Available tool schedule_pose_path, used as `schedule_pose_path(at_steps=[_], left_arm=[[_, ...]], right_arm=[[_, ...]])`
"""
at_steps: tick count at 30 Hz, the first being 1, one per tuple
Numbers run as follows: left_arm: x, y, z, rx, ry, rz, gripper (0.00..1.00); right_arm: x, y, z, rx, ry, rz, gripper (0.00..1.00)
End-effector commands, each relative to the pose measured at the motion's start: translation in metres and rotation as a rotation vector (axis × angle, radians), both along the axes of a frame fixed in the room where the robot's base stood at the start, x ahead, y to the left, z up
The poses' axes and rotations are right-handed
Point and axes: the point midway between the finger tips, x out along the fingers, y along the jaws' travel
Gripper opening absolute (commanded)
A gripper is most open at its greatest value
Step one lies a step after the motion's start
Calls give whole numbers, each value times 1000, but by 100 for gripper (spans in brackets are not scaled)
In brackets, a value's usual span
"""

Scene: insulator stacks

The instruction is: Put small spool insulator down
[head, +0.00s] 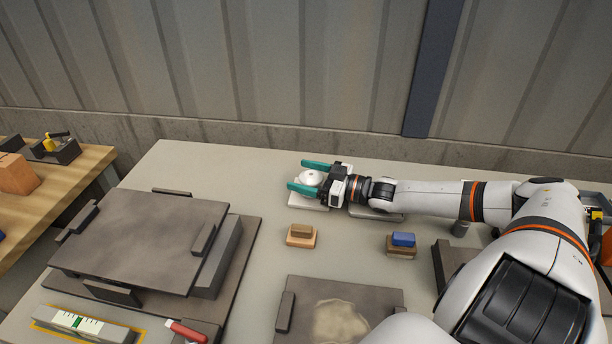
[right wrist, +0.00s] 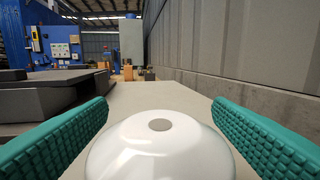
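The small spool insulator (head: 311,177) is a white, glossy, rounded piece. In the head view it sits at a pale square pad (head: 309,204) near the back middle of the table. My right gripper (head: 303,176) has its two teal fingers spread on either side of it. In the right wrist view the insulator's white dome (right wrist: 160,148), with a grey spot on top, lies between the fingers, with narrow gaps showing beside it. The fingers look open around it, not clamped. Its underside is hidden. My left gripper is out of view.
A dark raised platform (head: 140,240) fills the table's left. Small blocks on bases (head: 301,236) and (head: 402,244), a dark plate with a pale patch (head: 340,318) and a red-handled tool (head: 186,332) lie nearer. A wall stands behind. The table's back left is clear.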

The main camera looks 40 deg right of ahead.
Motion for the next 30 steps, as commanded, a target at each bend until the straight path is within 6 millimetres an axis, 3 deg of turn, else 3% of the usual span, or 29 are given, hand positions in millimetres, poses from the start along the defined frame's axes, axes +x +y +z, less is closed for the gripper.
schedule_pose_path(at_steps=[7, 21, 30], left_arm=[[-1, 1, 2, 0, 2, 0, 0], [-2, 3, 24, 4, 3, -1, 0], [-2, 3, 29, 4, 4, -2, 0]], right_arm=[[-3, -1, 2, -1, 3, 0, 75], [-54, -28, 4, -1, 6, 0, 75], [-67, -35, 2, 0, 0, -1, 75]])
